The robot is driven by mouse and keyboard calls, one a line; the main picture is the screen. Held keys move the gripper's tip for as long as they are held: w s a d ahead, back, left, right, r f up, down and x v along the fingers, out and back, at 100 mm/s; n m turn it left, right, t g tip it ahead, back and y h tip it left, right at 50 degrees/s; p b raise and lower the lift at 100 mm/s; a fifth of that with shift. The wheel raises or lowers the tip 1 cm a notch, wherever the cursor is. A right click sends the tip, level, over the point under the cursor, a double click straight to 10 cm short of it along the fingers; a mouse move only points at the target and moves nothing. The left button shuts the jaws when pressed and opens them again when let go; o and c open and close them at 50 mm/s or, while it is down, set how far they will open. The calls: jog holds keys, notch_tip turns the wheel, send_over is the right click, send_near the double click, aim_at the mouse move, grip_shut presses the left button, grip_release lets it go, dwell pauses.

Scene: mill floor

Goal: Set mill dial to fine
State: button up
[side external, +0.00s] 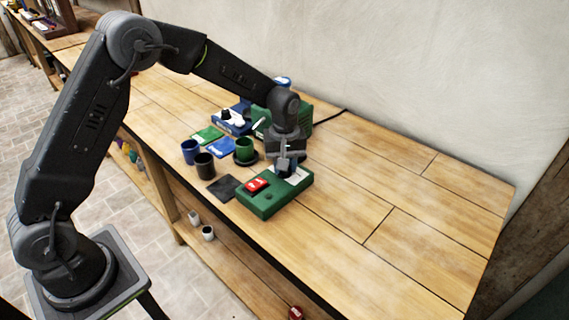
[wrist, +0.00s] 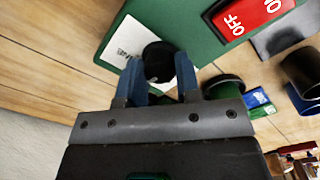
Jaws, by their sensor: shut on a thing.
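The mill's green control box (side external: 262,205) lies on the wooden bench, and it also shows in the wrist view (wrist: 188,20). On it are a red OFF/ON switch (side external: 257,185) and a black dial knob (wrist: 158,62) on a white label plate (wrist: 118,52). My gripper (side external: 285,166) is above the box's far end. In the wrist view, its two blue-grey fingers (wrist: 160,78) are shut on the dial knob, one on each side. The label's writing is mostly hidden, so the dial's setting cannot be read.
Behind the box stand a green cup (side external: 244,147) on a dark saucer, a black cup (side external: 204,165) and a blue cup (side external: 190,151). A dark mat (side external: 223,187) lies left of the box. A green machine (side external: 300,114) stands behind my gripper. The bench's right part is clear.

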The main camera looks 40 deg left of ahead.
jog(key=m, duration=0.4)
jog(key=shift+m, duration=2.1)
jog(key=o, duration=0.9)
jog(key=shift+o, duration=0.2)
jog(key=shift+r, duration=0.15)
notch_tip(320, 180, up, 14)
jog(key=shift+f, duration=0.2)
